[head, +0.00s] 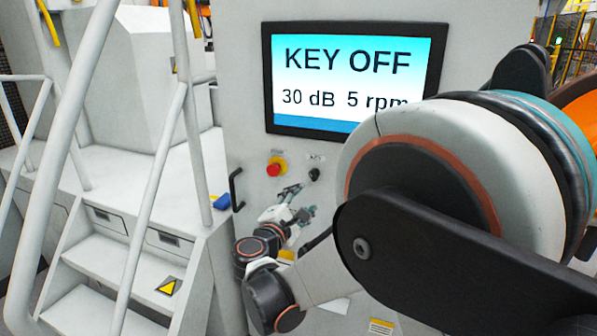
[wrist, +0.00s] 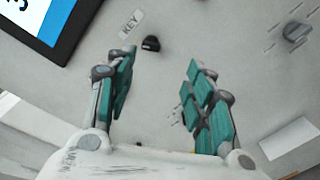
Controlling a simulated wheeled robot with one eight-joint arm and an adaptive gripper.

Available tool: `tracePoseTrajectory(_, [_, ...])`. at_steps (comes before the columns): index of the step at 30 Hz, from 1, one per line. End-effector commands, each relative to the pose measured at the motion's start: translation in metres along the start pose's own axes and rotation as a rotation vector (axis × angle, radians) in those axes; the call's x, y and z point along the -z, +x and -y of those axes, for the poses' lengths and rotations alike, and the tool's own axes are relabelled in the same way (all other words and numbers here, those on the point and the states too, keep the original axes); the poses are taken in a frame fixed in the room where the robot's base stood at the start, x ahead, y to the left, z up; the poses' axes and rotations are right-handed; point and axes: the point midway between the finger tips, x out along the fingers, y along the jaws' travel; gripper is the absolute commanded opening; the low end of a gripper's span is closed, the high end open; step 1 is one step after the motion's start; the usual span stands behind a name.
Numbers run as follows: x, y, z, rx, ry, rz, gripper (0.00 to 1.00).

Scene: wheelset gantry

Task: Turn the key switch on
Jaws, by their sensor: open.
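The key switch (head: 314,174) is a small black knob on the pale panel below the screen. In the wrist view the black key switch (wrist: 151,43) sits beside a label reading KEY (wrist: 131,25). My gripper (head: 301,202) is just below the switch in the head view. In the wrist view my gripper (wrist: 158,80) is open and empty, with teal-padded fingers apart. The switch shows beyond the gap between the fingertips, apart from both. The screen (head: 350,80) reads KEY OFF, 30 dB, 5 rpm.
A red emergency button (head: 274,169) on a yellow base is left of the switch. A black handle (head: 236,189) is further left. A grey knob (wrist: 297,32) is at the wrist view's upper right. White stairs and railings (head: 160,200) stand at left.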

Motion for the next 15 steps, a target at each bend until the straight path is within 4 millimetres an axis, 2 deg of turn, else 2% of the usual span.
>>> tracePoseTrajectory(2, [0.004,-0.006,-0.004,-0.029,-0.019,0.004,0.48])
tracePoseTrajectory(5, [0.004,-0.003,-0.006,-0.040,-0.027,0.008,0.48])
tracePoseTrajectory(8, [0.004,0.009,-0.005,-0.039,-0.027,0.009,0.48])
tracePoseTrajectory(15, [0.004,0.054,-0.006,-0.037,-0.026,0.010,0.48])
